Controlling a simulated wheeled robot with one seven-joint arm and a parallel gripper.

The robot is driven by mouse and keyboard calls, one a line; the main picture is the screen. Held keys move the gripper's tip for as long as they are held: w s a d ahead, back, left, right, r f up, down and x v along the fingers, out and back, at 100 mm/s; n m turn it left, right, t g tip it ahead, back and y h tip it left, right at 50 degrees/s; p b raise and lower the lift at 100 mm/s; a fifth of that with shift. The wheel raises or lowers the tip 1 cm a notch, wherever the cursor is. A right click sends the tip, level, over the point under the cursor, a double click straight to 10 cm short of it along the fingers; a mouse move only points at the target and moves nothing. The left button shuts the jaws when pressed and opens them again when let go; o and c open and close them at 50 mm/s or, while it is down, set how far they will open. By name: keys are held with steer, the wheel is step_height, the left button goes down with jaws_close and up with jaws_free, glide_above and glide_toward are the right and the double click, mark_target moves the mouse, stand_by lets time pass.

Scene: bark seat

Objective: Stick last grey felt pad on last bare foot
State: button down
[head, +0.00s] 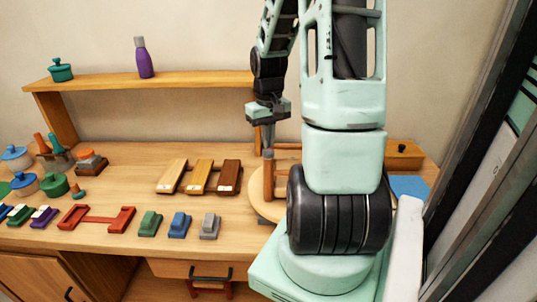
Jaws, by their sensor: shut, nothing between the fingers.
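An upturned stool stands on the bench, partly hidden behind my arm. Its pale round seat (262,209) lies flat, and an orange-brown leg (268,182) stands upright from it with its foot at the top. A rung runs off to the right behind my arm. My gripper (268,150) is shut and empty, pointing down right at the top of this leg. I cannot tell whether it touches the foot. No grey felt pad can be made out; the foot's top is too small and covered by the fingertips. The other legs are mostly hidden.
Three wooden blocks (200,178) lie left of the stool. Green, blue and grey blocks (210,226) sit at the front, beside a red bracket (95,217). A shelf (140,81) stands behind. A blue sheet (409,187) and a wooden box (403,155) are at right.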

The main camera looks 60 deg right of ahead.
mark_target(268, 151)
steer(key=shift+s+f+b, duration=0.1)
steer(key=shift+f+b, duration=0.5)
steer(key=shift+f, duration=0.4)
stand_by(1.4)
steer(key=shift+r, duration=0.1)
step_height(268, 151, up, 6)
steer(key=p, duration=0.6)
stand_by(0.6)
steer(key=w+a+f+n+b, duration=0.1)
steer(key=w+a+n+b, duration=0.2)
steer(key=a, duration=1)
steer(key=w+a+f+n+b, duration=0.2)
steer(key=w+a+n, duration=0.2)
steer(key=a, duration=0.8)
steer(key=s+a+f+n+b, duration=0.1)
steer(key=s+a+n+b, duration=0.1)
steer(key=s+a, duration=0.5)
steer(key=s+a+f+n+b, duration=0.2)
steer(key=s+a+n, duration=0.3)
steer(key=a, duration=0.8)
steer(key=shift+s+a+y+b, duration=0.3)
steer(key=shift+s+b, duration=0.35)
steer(key=shift+s, duration=0.6)
